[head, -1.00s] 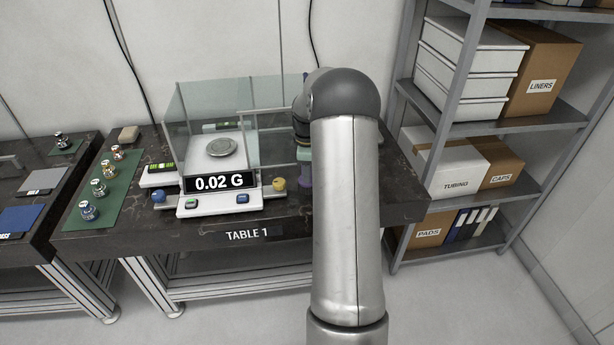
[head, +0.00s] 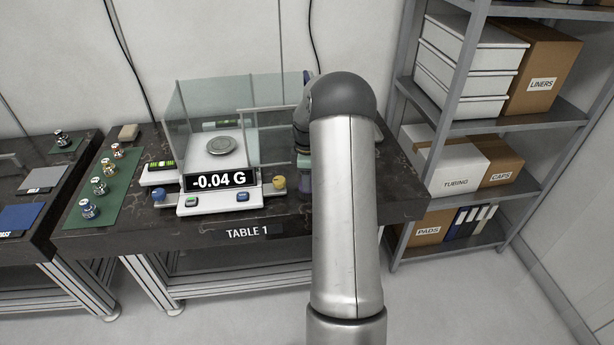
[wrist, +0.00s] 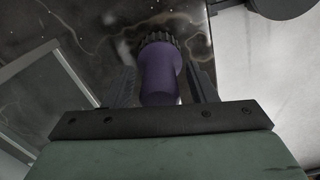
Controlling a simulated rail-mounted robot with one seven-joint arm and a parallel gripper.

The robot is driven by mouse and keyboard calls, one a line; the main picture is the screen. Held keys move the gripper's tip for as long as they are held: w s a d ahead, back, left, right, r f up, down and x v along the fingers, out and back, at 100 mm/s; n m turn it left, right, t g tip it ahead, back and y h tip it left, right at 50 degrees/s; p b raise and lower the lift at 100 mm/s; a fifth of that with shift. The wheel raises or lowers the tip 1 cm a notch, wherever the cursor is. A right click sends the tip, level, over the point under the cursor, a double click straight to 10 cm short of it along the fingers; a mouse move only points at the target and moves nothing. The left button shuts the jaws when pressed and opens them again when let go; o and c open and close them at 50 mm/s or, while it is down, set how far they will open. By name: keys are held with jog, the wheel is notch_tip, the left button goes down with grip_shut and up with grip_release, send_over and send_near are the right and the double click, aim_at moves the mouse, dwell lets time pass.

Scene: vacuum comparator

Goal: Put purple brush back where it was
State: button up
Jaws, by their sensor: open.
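The purple brush (wrist: 160,72) shows in the wrist view with its dark ridged end towards the top of the picture. It lies between the two dark fingers of my gripper (wrist: 160,80). The fingers stand apart, with a narrow gap visible on the brush's right side; contact on the left is unclear. In the head view my arm hides most of the gripper. A faint purple patch shows beside the arm, right of the balance (head: 218,200). What the brush rests on cannot be made out.
The balance has glass walls, a round pan (head: 222,145) and a display reading -0.04 G. A yellow knob (head: 279,182) sits at its right front. Several small jars stand on a green mat (head: 118,190) at left. A shelf (head: 540,118) with boxes stands at right.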

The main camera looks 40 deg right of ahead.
notch_tip(320, 180, up, 12)
jog(key=shift+r+b, duration=0.1)
jog(key=shift+b, duration=0.4)
jog(key=shift+a+r, duration=0.15)
jog(key=shift+a, duration=0.15)
jog(key=s+a+r+m, duration=0.2)
jog(key=s+a, duration=0.2)
jog(key=a, duration=0.6)
jog(key=s+a+r+m, duration=0.2)
jog(key=s+a+r, duration=0.15)
jog(key=a, duration=0.65)
jog(key=s+a+f+m, duration=0.2)
jog(key=s+a, duration=0.4)
jog(key=s, duration=0.4)
jog(key=s+a+f+m, duration=0.3)
jog(key=s+a, duration=0.3)
jog(key=s, duration=0.3)
jog(key=shift+s+a, duration=0.3)
jog(key=shift+s, duration=0.05)
